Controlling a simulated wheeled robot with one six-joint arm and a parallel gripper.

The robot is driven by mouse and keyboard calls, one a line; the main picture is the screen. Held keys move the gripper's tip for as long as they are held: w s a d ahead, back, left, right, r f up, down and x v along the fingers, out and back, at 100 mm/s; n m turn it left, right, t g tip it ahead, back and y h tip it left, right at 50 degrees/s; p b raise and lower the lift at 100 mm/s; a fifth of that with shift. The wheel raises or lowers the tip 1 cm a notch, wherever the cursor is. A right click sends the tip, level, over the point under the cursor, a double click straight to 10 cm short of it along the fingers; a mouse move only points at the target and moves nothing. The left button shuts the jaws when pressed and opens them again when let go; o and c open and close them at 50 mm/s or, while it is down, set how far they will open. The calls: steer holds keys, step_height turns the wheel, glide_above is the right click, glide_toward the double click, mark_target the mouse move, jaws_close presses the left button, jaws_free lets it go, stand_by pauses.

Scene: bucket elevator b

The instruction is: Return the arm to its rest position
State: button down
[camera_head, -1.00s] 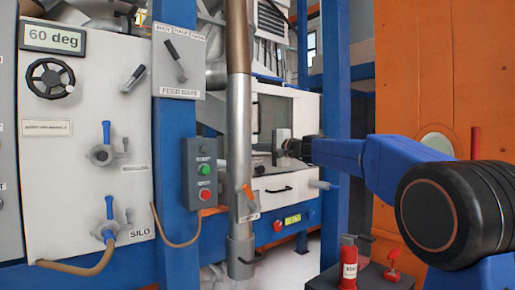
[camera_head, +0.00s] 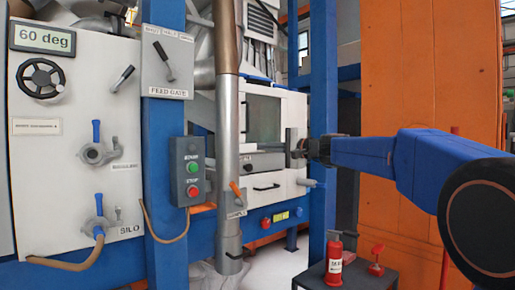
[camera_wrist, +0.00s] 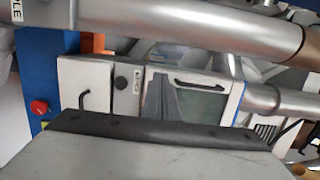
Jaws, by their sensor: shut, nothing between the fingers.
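My gripper (camera_head: 292,146) is at the end of my blue and black arm, which reaches in from the right in the head view. It is small there and points left, held up in front of the white machine cabinet (camera_head: 262,108). The grey end of my gripper (camera_wrist: 150,152) fills the bottom of the wrist view. It is shut with nothing held. No object touches it in either view.
A vertical metal pipe (camera_head: 228,130) stands left of my gripper. A blue post (camera_head: 323,90) stands close behind my arm. A red extinguisher (camera_head: 334,258) stands on a dark stand below. An orange panel (camera_head: 420,70) is behind my arm. A start/stop box (camera_head: 192,170) hangs further left.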

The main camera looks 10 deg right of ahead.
steer(key=s+a+f+n+g+h, duration=0.2)
steer(key=s+f+n+g+h, duration=0.25)
steer(key=s+f, duration=1.7)
steer(key=s+d+f+n+g+h, duration=0.1)
steer(key=s+d+f+h, duration=0.1)
steer(key=s+d+f, duration=0.2)
steer(key=s+d+f+n+g+h, duration=0.2)
steer(key=s+d+f+h, duration=0.1)
steer(key=s+f, duration=0.8)
steer(key=s+d+f+n+g+h, duration=0.1)
steer(key=s+d+f+n+h, duration=0.1)
steer(key=s+d+f, duration=0.3)
steer(key=s+f, duration=0.3)
steer(key=s, duration=0.4)
steer(key=shift+s, duration=0.25)
steer(key=shift+d+f, duration=0.1)
